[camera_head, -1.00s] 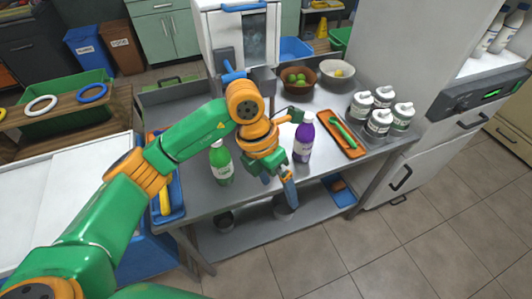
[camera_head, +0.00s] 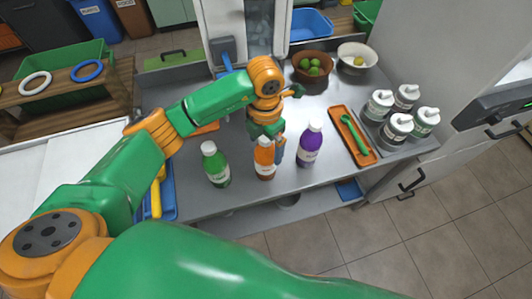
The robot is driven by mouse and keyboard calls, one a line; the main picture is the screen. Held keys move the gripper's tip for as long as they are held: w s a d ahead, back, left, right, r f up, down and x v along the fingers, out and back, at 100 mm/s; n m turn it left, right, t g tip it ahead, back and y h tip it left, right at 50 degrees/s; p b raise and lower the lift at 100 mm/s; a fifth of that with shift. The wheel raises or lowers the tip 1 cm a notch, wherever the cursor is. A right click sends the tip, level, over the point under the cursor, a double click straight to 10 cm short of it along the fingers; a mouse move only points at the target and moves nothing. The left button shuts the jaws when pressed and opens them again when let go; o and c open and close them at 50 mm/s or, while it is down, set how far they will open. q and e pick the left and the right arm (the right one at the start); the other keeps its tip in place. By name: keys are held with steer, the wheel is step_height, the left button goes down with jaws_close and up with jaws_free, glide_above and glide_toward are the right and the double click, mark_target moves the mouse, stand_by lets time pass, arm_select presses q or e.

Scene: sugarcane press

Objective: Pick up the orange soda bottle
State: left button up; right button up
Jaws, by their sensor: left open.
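The orange soda bottle (camera_head: 264,160) stands upright near the front edge of the metal table (camera_head: 242,196), between the green bottle (camera_head: 216,165) and the purple bottle (camera_head: 309,147). My left gripper (camera_head: 268,134) is open at the orange bottle, its fingers pointing down around or just beside the bottle's upper part. The bottle's cap and top are partly hidden by the gripper. I cannot tell whether the fingers touch the bottle. My right gripper is not in view.
An orange tray (camera_head: 353,136) with a green utensil lies to the right, near several white-capped jars (camera_head: 396,130). A brown bowl of green fruit (camera_head: 312,68) and a white bowl (camera_head: 357,58) stand behind. A blue tray (camera_head: 168,196) lies at the left.

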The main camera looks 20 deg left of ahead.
arm_select(q)
step_height(320, 180, down, 2)
steer(key=shift+w+f, duration=0.1)
steer(key=shift+w, duration=0.2)
steer(key=c, duration=1.1)
jaws_close()
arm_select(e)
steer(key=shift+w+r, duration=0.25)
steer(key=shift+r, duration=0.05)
